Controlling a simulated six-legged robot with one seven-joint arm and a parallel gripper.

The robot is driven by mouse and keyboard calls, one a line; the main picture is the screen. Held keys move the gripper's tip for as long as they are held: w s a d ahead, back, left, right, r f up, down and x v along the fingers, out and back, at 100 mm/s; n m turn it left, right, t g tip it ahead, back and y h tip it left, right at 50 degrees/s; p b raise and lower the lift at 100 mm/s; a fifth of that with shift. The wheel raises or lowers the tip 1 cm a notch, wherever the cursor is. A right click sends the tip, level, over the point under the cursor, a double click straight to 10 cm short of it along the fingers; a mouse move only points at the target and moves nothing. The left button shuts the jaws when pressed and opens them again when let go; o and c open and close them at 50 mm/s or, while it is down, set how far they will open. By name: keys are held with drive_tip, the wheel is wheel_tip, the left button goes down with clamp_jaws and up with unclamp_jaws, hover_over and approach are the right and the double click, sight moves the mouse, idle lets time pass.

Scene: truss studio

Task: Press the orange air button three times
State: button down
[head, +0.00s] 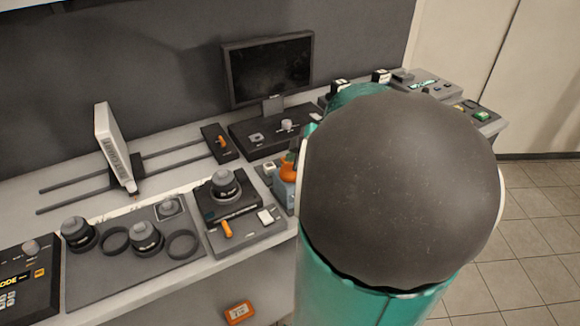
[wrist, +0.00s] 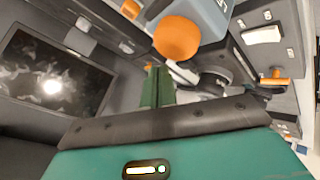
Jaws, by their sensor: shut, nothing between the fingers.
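The orange air button (wrist: 177,38) is a large round orange knob on a blue-grey housing (wrist: 212,16) in the wrist view. In the head view the orange button (head: 288,173) shows only in part, beside my arm, on its pale blue housing (head: 284,193). My gripper (wrist: 159,72) shows as green fingers held together in the wrist view, with nothing between them. The fingertips appear just below the button in that picture; I cannot tell whether they touch it. In the head view my arm hides most of the gripper.
A monitor (head: 268,70) stands at the back of the bench. Left of the button is a control unit with a grey knob (head: 224,184) and an orange lever (head: 226,228). A mat with black knobs and rings (head: 115,240) lies further left. Tiled floor (head: 540,225) is clear at right.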

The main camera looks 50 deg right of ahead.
drive_tip(key=shift+f, duration=0.1)
idle(0.7)
drive_tip(key=shift+f, duration=0.35)
drive_tip(key=shift+f, duration=0.8)
idle(0.9)
drive_tip(key=shift+r, duration=1.25)
drive_tip(key=shift+r, duration=2.5)
idle(0.6)
